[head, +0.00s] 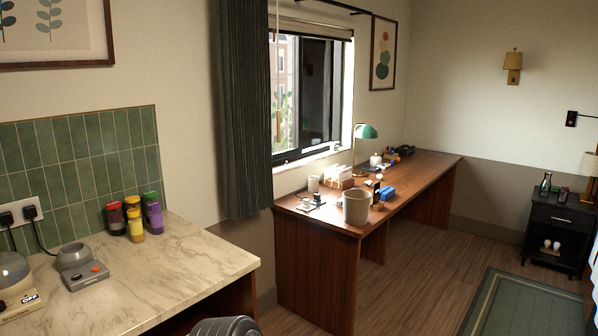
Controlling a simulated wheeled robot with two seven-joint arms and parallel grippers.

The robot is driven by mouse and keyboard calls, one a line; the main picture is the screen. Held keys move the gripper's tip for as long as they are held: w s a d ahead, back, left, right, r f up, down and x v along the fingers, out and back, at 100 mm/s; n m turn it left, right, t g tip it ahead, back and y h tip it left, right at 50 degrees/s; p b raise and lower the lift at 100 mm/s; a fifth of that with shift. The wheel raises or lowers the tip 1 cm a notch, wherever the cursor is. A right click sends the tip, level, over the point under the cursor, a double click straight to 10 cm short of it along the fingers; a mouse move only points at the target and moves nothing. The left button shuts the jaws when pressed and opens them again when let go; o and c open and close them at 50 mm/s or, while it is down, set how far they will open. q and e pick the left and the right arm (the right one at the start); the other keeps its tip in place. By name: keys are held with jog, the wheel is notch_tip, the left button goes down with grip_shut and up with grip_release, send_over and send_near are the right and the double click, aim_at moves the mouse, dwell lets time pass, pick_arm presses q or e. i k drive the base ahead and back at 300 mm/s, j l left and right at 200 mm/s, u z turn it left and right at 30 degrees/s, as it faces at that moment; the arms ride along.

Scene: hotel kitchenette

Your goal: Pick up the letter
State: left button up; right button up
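White paper-like items (339,173) stand upright in what looks like a small holder on the wooden desk (420,185), under the window. They are too small to tell whether one of them is the letter. A small pale item (306,205) lies near the desk's left end, and I cannot tell what it is. Neither of my grippers is in view.
A beige bin-like container (356,206), a green-shaded lamp (366,132) and a blue item (387,193) stand on the desk. A marble counter (190,255) with several spice jars (134,224) is at the front left. Wooden floor (400,290) is open right of the desk.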

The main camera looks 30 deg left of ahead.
aim_at(346, 174)
jog(key=i+u, duration=0.4)
jog(key=i+l+u, duration=0.4)
jog(key=i, duration=0.2)
jog(key=i+l+u, duration=0.1)
jog(key=i+l, duration=0.3)
jog(key=i, duration=0.25)
jog(key=i+l, duration=0.45)
jog(key=i, duration=0.25)
jog(key=i+l+u, duration=0.15)
jog(key=i+l, duration=0.3)
jog(key=i, duration=0.2)
